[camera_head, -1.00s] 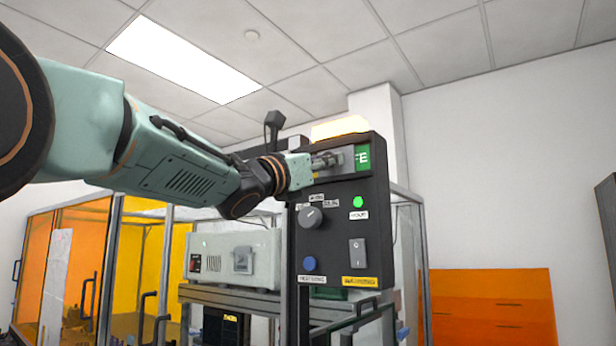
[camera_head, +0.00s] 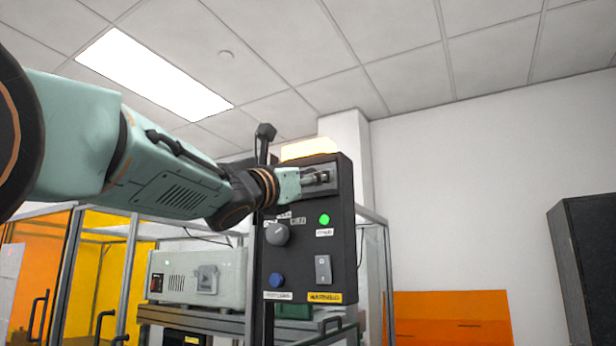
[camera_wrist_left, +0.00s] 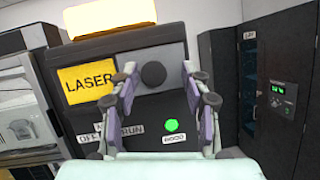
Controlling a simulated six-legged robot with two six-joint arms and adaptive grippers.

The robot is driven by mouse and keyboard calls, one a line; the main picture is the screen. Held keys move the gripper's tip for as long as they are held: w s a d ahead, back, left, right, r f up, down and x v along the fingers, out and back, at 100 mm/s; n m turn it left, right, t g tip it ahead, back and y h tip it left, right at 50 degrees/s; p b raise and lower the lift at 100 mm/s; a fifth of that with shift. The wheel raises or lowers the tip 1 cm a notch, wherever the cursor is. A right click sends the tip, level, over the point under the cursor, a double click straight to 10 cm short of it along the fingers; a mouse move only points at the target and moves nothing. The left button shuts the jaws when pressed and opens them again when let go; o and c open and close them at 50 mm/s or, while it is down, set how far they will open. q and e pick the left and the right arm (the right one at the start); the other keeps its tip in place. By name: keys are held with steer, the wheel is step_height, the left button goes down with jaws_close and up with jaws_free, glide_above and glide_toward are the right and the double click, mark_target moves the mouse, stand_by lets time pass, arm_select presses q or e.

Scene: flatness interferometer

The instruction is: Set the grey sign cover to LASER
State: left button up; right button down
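The black sign box (camera_head: 340,235) has a sign window at its top. In the left wrist view, the yellow LASER sign (camera_wrist_left: 87,84) shows uncovered on the left. The grey sign cover (camera_wrist_left: 174,56) sits over the right part of the window, with a round black knob (camera_wrist_left: 153,74) on it. My left gripper (camera_wrist_left: 160,75) is open, its fingers on either side of the knob with visible gaps. In the head view, my left gripper (camera_head: 322,178) is at the grey cover (camera_head: 325,170) and hides the LASER sign. My right gripper is out of view.
A lit beacon (camera_head: 308,149) tops the box. A dark cabinet (camera_head: 590,265) stands at the right.

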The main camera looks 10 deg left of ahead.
arm_select(q)
steer(key=shift+w+a, duration=0.1)
steer(key=shift+w, duration=0.15)
step_height(320, 180, up, 7)
steer(key=shift+w+r, duration=0.1)
steer(key=shift+r, duration=0.1)
step_height(320, 180, up, 2)
steer(key=shift+r, duration=0.25)
stand_by(0.4)
steer(key=shift+s, duration=0.3)
